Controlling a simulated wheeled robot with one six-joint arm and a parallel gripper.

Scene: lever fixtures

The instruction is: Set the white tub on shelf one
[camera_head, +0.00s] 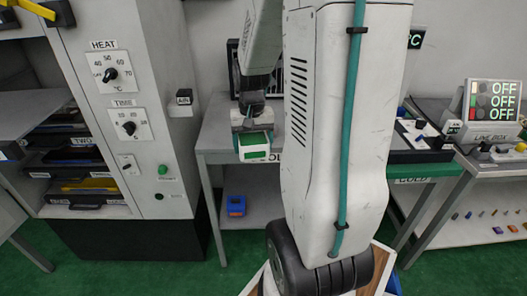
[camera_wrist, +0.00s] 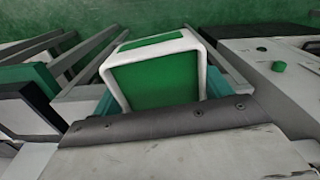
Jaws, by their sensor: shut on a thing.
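The white tub (camera_head: 254,157) is a small white box with green faces. My gripper (camera_head: 252,130) is shut on it and holds it in the air before the grey table left of my arm. In the wrist view the tub (camera_wrist: 155,78) fills the middle, its green face toward the camera. The grey cabinet at left has open dark shelves; one carries the label TWO (camera_head: 87,141). I cannot read a label for shelf one; a grey panel (camera_head: 40,112) juts out above and hides part of the upper shelves.
The cabinet front has HEAT (camera_head: 110,74) and TIME (camera_head: 129,127) dials and a green button (camera_head: 162,170). A blue box (camera_head: 236,205) sits on the table's lower shelf. A line box (camera_head: 491,108) reading OFF stands at right. My arm hides the middle.

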